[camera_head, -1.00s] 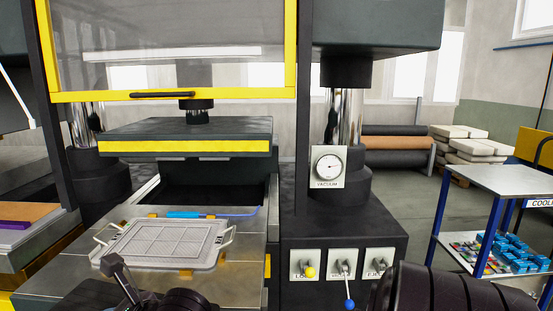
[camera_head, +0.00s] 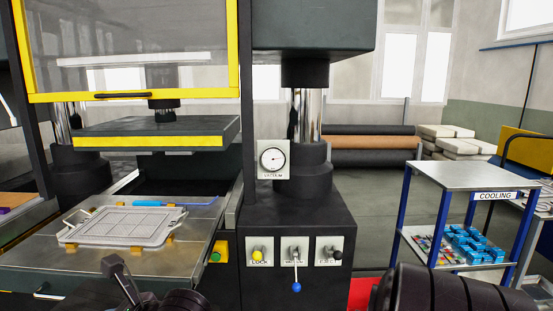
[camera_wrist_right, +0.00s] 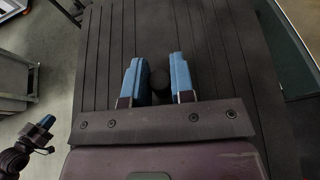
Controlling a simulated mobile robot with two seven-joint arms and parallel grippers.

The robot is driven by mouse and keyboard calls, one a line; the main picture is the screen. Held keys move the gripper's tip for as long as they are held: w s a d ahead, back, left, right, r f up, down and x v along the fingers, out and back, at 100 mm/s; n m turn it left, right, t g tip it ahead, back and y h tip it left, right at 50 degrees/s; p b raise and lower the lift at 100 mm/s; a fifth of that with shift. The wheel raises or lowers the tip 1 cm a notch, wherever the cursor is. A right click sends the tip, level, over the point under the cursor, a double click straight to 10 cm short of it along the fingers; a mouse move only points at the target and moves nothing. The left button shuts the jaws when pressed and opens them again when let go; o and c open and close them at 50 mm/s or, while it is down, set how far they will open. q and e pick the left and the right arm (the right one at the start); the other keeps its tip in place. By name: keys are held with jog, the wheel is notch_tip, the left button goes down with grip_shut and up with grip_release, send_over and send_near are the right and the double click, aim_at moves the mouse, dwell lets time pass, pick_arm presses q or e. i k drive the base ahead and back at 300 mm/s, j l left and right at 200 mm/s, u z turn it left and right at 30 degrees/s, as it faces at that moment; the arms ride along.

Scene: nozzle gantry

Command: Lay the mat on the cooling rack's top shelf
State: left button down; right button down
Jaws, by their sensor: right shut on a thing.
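The cooling rack has blue posts, a COOLING label and a bare grey top shelf (camera_head: 475,175) at the right of the head view. In the right wrist view, a dark ribbed sheet, which looks like the mat (camera_wrist_right: 220,60), fills most of the picture. My right gripper (camera_wrist_right: 155,75) has blue fingers and is shut on the mat; the exact contact is hard to see. The mat does not show clearly in the head view. My left gripper (camera_wrist_right: 45,123) shows small at the left of the wrist view; its jaw opening is unclear.
The rack's lower shelf (camera_head: 460,250) holds blue and coloured small parts. The press with a pale tray (camera_head: 120,226) on its bed stands at left. A dark pedestal (camera_head: 295,220) with levers stands between press and rack. Rolls (camera_head: 370,143) lie behind.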

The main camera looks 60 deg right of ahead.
aim_at(496, 177)
jog(key=k+z, duration=0.15)
jog(key=z, duration=0.2)
jog(key=k+z, duration=0.15)
jog(key=z, duration=0.2)
jog(key=l+z, duration=0.1)
jog(key=z, duration=1.05)
jog(key=i+l+z, duration=0.3)
jog(key=i+l, duration=0.55)
jog(key=l, duration=0.15)
jog(key=i+l, duration=0.55)
jog(key=l, duration=0.15)
jog(key=i+l, duration=1.15)
jog(key=l, duration=0.25)
